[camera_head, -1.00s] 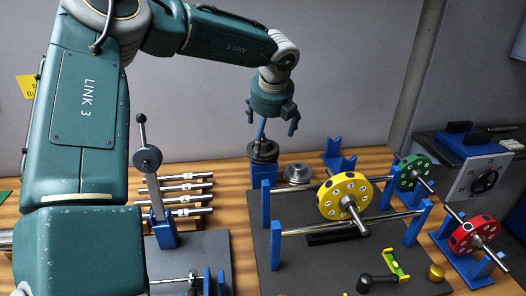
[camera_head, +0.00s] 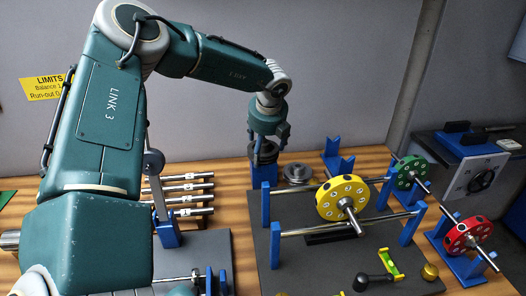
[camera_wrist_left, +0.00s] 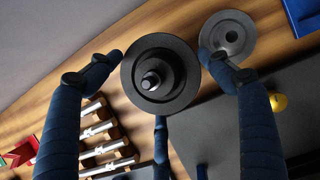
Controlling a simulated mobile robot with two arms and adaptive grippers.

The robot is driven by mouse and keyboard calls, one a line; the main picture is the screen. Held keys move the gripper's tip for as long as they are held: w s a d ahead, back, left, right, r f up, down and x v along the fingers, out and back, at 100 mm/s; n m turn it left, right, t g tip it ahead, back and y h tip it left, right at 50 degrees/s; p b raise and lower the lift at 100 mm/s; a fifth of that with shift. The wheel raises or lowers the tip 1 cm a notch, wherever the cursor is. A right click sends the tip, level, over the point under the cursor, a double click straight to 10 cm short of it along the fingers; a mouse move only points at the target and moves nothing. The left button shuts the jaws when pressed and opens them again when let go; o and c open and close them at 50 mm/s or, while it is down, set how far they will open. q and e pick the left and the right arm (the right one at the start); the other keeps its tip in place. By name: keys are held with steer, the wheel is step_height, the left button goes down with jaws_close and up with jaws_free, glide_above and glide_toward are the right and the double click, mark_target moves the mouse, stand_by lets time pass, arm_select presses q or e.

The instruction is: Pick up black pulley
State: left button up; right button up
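The black pulley (camera_head: 263,153) sits on top of a blue stand at the back of the table. In the left wrist view the black pulley (camera_wrist_left: 174,91) is a dark disc with a central hub and a post end showing. My left gripper (camera_head: 267,141) points down right over it. In the left wrist view its blue fingers (camera_wrist_left: 162,68) are spread around the pulley's rim. Two fingers flank the disc and one is below it. I cannot tell whether any finger touches the rim. My right gripper is not in view.
A grey pulley (camera_head: 297,173) lies close on the right. A yellow rotor (camera_head: 333,190) on a shaft and blue posts stands in front. Green (camera_head: 407,169) and red (camera_head: 461,238) rotors are at the right. Several metal shafts (camera_head: 190,187) and an upright lever (camera_head: 153,163) are at the left.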

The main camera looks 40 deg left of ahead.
arm_select(q)
steer(key=shift+w+r, duration=0.1)
steer(key=shift+r, duration=0.05)
steer(key=c, duration=1.1)
steer(key=shift+w+a+r, duration=0.1)
steer(key=shift+w+r, duration=0.1)
steer(key=shift+r, duration=0.1)
steer(key=shift+w+a+r, duration=0.1)
steer(key=shift+r, duration=0.45)
step_height(320, 180, up, 17)
steer(key=shift+f+b, duration=0.1)
steer(key=shift+b, duration=1)
steer(key=shift+c, duration=0.6)
steer(key=shift+r, duration=0.8)
